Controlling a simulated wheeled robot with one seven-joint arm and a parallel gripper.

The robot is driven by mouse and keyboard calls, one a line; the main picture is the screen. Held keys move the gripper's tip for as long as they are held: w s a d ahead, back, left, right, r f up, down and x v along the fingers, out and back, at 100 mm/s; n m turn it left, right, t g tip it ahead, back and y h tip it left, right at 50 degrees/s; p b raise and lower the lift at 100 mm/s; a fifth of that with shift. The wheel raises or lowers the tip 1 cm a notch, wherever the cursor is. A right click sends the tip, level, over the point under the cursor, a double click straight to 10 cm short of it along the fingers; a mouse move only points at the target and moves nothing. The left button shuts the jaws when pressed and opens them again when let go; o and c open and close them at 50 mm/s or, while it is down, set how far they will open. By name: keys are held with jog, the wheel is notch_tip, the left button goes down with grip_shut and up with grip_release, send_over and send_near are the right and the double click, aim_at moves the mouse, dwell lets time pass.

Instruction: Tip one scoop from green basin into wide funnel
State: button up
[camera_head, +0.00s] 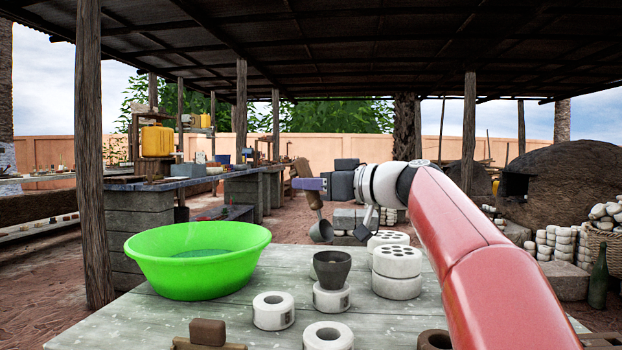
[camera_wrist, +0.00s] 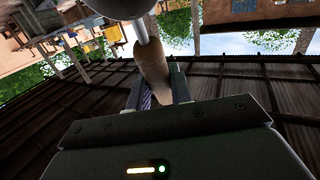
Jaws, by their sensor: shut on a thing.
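The green basin (camera_head: 160,272) stands on the left of the table with bluish content showing inside. The wide funnel (camera_head: 332,272) is dark grey and sits on a white ring-shaped piece right of the basin. My gripper (camera_head: 309,184) is shut on the wooden handle of a scoop (camera_head: 321,231), which hangs steeply tilted with its grey metal bowl lowest. In the head view the bowl appears just above the funnel, apart from it; its depth is hard to judge. In the wrist view the scoop's handle (camera_wrist: 152,66) is between the fingers. The bowl's content is hidden.
White ring pieces (camera_head: 273,311) and a stack of holed white discs (camera_head: 397,272) stand around the funnel on the grey table (camera_head: 237,300). A brown block (camera_head: 207,332) lies at the front edge. A green bottle (camera_head: 598,280) stands at the far right.

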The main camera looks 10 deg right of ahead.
aim_at(305, 160)
jog(key=shift+r+g+h+p, duration=1.9)
jog(key=shift+r+p, duration=0.35)
jog(key=shift+p, duration=5.25)
jog(key=shift+r+g+h+p, duration=0.4)
jog(key=shift+r+p, duration=0.05)
jog(key=shift+p, duration=0.35)
jog(key=shift+h, duration=0.3)
jog(key=shift+r+g, duration=0.15)
jog(key=shift+g, duration=0.35)
